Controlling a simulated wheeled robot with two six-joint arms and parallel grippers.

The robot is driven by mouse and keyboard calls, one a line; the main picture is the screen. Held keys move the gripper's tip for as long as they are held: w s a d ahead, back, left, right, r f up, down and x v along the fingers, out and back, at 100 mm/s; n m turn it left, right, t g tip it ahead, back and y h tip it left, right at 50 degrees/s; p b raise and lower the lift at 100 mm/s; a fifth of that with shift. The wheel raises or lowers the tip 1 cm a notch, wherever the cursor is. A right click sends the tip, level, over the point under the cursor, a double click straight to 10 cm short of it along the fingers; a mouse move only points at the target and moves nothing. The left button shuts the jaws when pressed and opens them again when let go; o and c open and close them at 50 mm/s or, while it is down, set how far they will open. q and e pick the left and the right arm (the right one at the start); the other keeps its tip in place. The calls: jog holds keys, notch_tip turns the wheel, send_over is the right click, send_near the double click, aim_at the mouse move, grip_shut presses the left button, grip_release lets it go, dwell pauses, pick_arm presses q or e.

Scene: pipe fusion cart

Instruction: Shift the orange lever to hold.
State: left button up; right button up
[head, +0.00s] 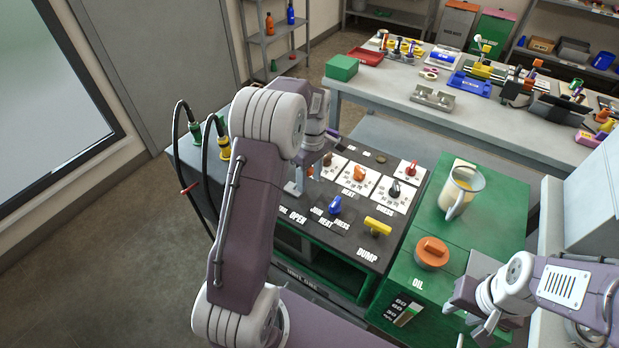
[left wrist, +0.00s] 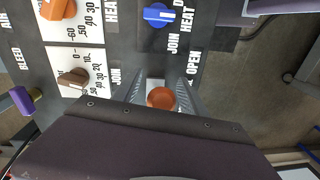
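The orange lever (left wrist: 160,98) shows in the left wrist view as a round orange-red knob on a pale plate, near the printed word OPEN. It stands between the two fingers of my left gripper (left wrist: 162,88), which are apart with a small gap on each side. No hold marking is readable. My right gripper (head: 477,330) is at the lower right, empty, with its fingers seemingly apart.
Close by on the panel are a blue knob (head: 335,205), a yellow handle (head: 378,226) and an orange dial knob (head: 359,173). A brown dial knob (left wrist: 73,78) is near in the left wrist view. A green oil unit (head: 455,240) with a jug (head: 461,192) stands right.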

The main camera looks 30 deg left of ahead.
pick_arm(q)
grip_shut()
jog(key=shift+s, duration=0.1)
jog(key=shift+r, duration=0.15)
dwell(0.9)
